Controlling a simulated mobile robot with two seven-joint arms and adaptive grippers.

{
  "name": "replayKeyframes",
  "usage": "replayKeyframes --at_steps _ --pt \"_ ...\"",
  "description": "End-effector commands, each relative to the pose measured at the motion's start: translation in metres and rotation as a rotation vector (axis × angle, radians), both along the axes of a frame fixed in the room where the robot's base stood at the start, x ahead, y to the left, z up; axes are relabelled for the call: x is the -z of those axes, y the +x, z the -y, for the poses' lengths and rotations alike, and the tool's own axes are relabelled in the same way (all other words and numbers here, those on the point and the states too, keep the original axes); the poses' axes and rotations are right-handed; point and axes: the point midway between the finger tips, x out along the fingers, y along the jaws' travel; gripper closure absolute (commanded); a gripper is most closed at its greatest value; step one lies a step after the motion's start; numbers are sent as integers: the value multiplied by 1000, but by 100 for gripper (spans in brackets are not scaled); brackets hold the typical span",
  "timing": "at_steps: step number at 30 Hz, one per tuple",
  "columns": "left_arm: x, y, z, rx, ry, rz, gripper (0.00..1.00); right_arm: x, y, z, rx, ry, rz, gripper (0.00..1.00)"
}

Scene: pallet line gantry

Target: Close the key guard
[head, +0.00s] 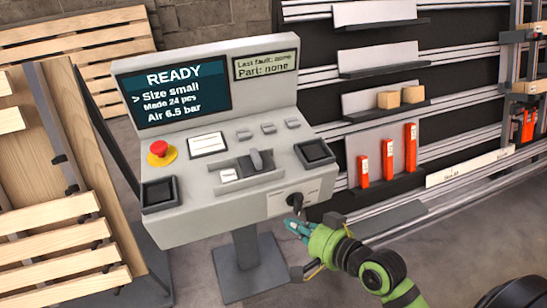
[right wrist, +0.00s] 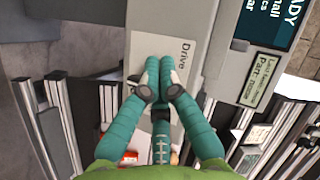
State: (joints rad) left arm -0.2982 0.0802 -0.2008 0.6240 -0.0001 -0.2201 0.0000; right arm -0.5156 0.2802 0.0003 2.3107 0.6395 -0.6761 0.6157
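The grey console (head: 215,211) stands tilted toward me. On its front face is a pale plate with a black key switch (head: 295,200). In the right wrist view this plate (right wrist: 150,47) carries the word "Drive". On the sloped top, a dark upright flap or lever (head: 256,160) sits in a recessed slot; I cannot tell which part is the key guard. My right gripper (head: 290,224) is just below the key switch, its teal fingers together. In the right wrist view the fingertips (right wrist: 160,62) lie over the plate and hide the switch. I see nothing between them. My left gripper is out of view.
A rack with rails, shelves (head: 388,111) and red boxes (head: 410,148) stands right. Wooden pallets (head: 75,187) stand left.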

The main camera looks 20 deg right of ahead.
Motion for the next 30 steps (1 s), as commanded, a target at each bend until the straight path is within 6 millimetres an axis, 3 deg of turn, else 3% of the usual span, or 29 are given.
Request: replayKeyframes --at_steps 6,12,17,27,30 --pt "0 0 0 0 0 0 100 -57 37 39 206 459 145 100" --pt "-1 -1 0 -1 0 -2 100 -79 49 61 282 638 197 100" --pt "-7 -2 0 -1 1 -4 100 -82 67 57 286 648 202 100" --pt "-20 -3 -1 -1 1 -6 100 -81 134 37 284 644 201 100" --pt "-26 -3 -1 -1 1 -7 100 -82 144 25 284 646 195 100"
